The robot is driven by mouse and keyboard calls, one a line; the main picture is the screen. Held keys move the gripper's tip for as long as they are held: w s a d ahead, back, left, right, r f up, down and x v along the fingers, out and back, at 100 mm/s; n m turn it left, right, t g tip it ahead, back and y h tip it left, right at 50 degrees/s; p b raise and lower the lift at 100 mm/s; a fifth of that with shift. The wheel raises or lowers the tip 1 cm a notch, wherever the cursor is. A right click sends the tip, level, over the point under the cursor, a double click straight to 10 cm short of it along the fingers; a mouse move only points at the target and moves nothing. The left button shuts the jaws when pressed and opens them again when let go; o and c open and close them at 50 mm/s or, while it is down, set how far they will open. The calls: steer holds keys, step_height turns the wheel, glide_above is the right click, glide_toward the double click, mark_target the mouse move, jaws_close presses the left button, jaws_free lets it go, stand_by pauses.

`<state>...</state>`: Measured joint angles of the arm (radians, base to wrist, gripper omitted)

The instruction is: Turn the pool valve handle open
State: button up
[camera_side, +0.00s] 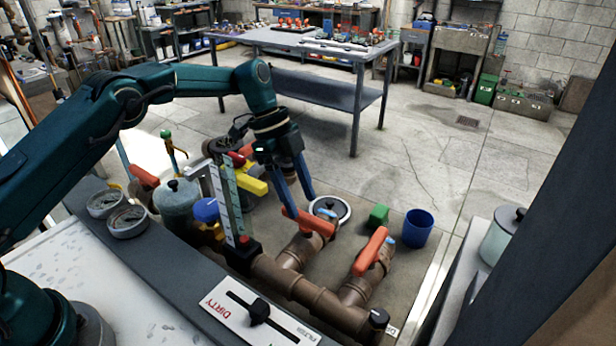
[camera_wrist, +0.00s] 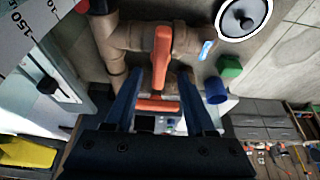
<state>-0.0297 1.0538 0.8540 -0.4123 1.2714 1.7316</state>
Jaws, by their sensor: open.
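An orange valve handle (camera_side: 308,222) sits on a brown pipe branch in the middle of the pit. In the wrist view this handle (camera_wrist: 160,58) runs up the picture, just beyond my fingertips. My gripper (camera_side: 303,205) is open, its two blue fingers pointing down at this handle. In the wrist view the gripper (camera_wrist: 158,75) has one finger on each side of the handle's lower end. I cannot tell whether they touch it. A second orange handle (camera_side: 370,250) stands on the branch to the right; it shows crosswise between the fingers in the wrist view (camera_wrist: 157,104).
A white round lid (camera_side: 330,208), a green block (camera_side: 377,215) and a blue cup (camera_side: 417,228) stand behind the pipes. A tall scale plate (camera_side: 222,200) rises left of my gripper. A DIRTY-labelled slider panel (camera_side: 262,315) lies in front. Yellow and red parts are behind left.

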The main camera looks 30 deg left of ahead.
mark_target(307, 216)
steer(key=shift+x, duration=1.55)
jaws_close()
steer(key=shift+s+n+t, duration=0.1)
steer(key=shift+n+t, duration=0.8)
steer(key=shift+n, duration=1.4)
steer(key=shift+r, duration=0.1)
jaws_free()
